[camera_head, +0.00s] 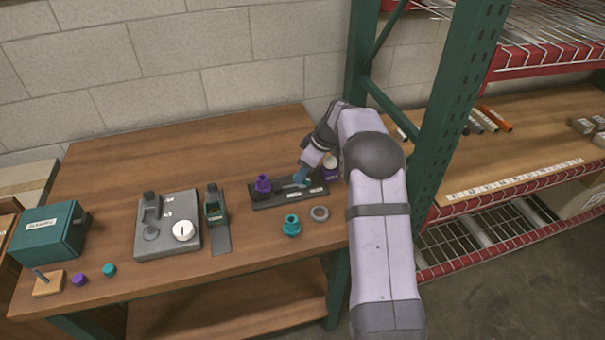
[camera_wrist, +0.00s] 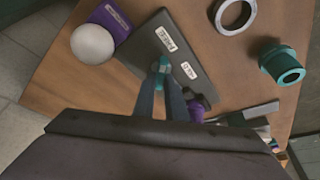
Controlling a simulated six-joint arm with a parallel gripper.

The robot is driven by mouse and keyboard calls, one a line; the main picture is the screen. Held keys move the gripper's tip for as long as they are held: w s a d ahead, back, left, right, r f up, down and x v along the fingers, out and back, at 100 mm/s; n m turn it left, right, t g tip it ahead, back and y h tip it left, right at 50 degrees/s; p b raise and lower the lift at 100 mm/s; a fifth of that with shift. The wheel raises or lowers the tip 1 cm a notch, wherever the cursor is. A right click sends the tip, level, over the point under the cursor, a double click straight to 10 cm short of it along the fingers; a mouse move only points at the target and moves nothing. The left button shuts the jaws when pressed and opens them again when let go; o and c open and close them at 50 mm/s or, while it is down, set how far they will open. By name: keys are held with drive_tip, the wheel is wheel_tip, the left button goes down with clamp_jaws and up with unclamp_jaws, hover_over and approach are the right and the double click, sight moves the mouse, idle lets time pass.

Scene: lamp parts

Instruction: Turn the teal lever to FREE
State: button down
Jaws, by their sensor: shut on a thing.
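A dark base plate (camera_head: 262,204) lies on the wooden table and also shows in the wrist view (camera_wrist: 197,52). It carries two white labels, too small to read surely; one (camera_wrist: 166,38) is ahead of my fingertips and the other (camera_wrist: 188,70) is to their right. The teal lever (camera_wrist: 161,62) shows between and just beyond my fingertips. My gripper (camera_head: 301,179) is shut on the lever, and its fingers (camera_wrist: 163,78) hide most of it. A purple knob (camera_head: 263,184) stands at the plate's left end and is partly hidden in the wrist view (camera_wrist: 198,108).
A purple block with a white round top (camera_head: 330,162) stands close behind the plate's right end. A teal flanged part (camera_head: 291,226) and a grey ring (camera_head: 320,213) lie in front. A grey panel (camera_head: 167,241) sits left. A green rack post (camera_head: 440,110) rises at right.

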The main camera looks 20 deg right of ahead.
drive_tip(key=c, duration=1.8)
unclamp_jaws()
drive_tip(key=b+v, duration=0.1)
drive_tip(key=v, duration=0.6)
drive_tip(key=shift+r+b, duration=0.2)
drive_tip(key=shift+b, duration=0.1)
drive_tip(key=shift+s, duration=0.1)
drive_tip(key=s+a+m+g+h+p, duration=0.1)
drive_tip(key=s+a+m+p, duration=0.2)
drive_tip(key=s, duration=1.4)
drive_tip(key=s+a+f+m+g+h+p, duration=0.1)
drive_tip(key=s+a+m, duration=0.4)
drive_tip(key=s, duration=1.2)
drive_tip(key=shift+f+m+g+h+p, duration=0.15)
drive_tip(key=shift+m+g+h+p, duration=0.5)
drive_tip(key=shift+p, duration=0.25)
